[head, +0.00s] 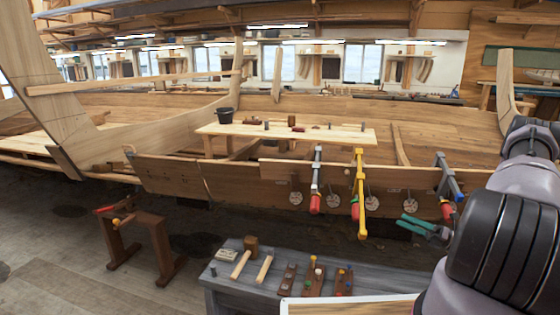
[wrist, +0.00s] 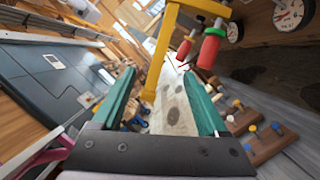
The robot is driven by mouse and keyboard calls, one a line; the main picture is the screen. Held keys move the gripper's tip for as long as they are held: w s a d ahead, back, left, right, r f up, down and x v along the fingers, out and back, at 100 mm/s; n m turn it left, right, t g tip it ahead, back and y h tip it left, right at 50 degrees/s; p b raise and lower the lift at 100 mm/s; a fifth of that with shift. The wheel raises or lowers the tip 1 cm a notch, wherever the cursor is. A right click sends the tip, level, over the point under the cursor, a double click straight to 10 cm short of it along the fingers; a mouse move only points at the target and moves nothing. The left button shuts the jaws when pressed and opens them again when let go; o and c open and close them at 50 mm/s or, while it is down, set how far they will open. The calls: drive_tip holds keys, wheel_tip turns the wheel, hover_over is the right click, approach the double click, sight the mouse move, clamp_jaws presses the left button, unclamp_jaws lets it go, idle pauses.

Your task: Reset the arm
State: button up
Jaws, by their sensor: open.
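My gripper (head: 412,224) is at the right in the head view, in front of the lower edge of the plank hull. Its teal fingers are spread and nothing is between them. In the wrist view the gripper (wrist: 160,74) shows its two fingers apart, with the floor seen between them. A yellow clamp (head: 360,185) hangs on the top plank to the left of the gripper. It also shows in the wrist view, large and just beyond the fingers (wrist: 160,48). I cannot tell whether a finger touches it.
A grey bench (head: 225,287) with mallets, chisels and wooden blocks stands in front of the hull. A grey clamp (head: 317,178) and a dark clamp (head: 447,180) flank the yellow one. A wooden trestle (head: 135,240) stands left. Open floor lies at the lower left.

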drive_tip(key=s+a+r+n+g+h, duration=0.2)
drive_tip(key=a+r+n+g, duration=0.25)
drive_tip(key=r, duration=0.35)
drive_tip(key=s+a+r+n+g+h, duration=0.1)
drive_tip(key=a+r+n+g+h, duration=0.25)
drive_tip(key=r+n, duration=0.35)
drive_tip(key=s+a+r+n+g+h, duration=0.25)
drive_tip(key=a+r+n, duration=0.25)
drive_tip(key=r, duration=0.5)
drive_tip(key=s+a+r+n+t+h, duration=0.2)
drive_tip(key=s+r+n+t+h, duration=0.2)
drive_tip(key=s+r+n, duration=0.2)
drive_tip(key=s+a+r+n+t+h, duration=0.3)
drive_tip(key=s+r+n, duration=0.3)
drive_tip(key=s+r, duration=0.5)
drive_tip(key=shift+s+n+t+h, duration=0.15)
drive_tip(key=shift+n+t+h, duration=0.3)
drive_tip(key=shift+t, duration=0.3)
